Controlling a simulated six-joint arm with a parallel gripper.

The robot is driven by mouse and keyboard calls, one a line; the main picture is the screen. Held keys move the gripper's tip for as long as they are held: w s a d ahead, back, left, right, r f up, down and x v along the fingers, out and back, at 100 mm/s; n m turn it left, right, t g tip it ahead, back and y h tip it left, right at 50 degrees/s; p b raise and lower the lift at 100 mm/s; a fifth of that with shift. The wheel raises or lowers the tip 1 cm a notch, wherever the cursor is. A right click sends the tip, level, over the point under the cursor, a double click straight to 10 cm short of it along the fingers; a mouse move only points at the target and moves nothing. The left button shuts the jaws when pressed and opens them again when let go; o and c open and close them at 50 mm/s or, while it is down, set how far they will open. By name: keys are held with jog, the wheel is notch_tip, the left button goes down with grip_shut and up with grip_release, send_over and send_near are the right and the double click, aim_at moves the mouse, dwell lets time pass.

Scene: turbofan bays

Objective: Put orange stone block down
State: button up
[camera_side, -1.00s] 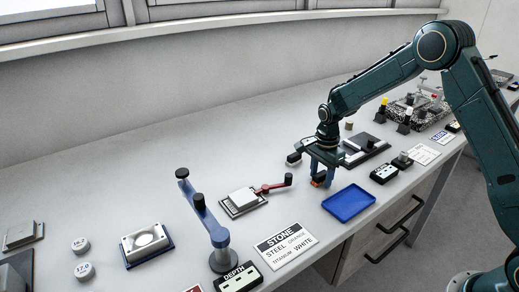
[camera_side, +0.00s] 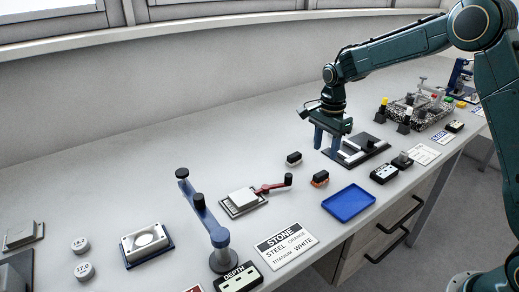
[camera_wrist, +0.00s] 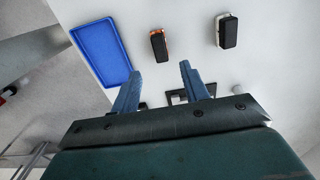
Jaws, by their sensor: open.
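The orange stone block (camera_side: 320,179), orange below with a black top, sits on the white table just left of the blue tray in the side view. It also shows in the wrist view (camera_wrist: 159,46), ahead of my fingertips and apart from them. My gripper (camera_side: 331,150) is open and empty, raised above the table and farther back than the block. In the wrist view my gripper's two blue fingers (camera_wrist: 160,80) are spread with nothing between them.
The empty blue tray (camera_side: 349,203) lies beside the block. A white block with a black top (camera_side: 294,159) stands behind it. A fixture with a red lever (camera_side: 268,188) is to the left, and a black-and-white plate fixture (camera_side: 356,150) is under and right of my gripper.

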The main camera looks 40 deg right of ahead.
jog(key=shift+r, duration=1.15)
jog(key=s+a+r+n+t, duration=0.3)
jog(key=s+r+n, duration=0.5)
jog(key=s+r, duration=0.55)
jog(key=s+a+n+t, duration=0.2)
jog(key=s+n, duration=0.8)
jog(key=s, duration=0.8)
jog(key=shift+f+t, duration=0.3)
jog(key=shift+f, duration=0.1)
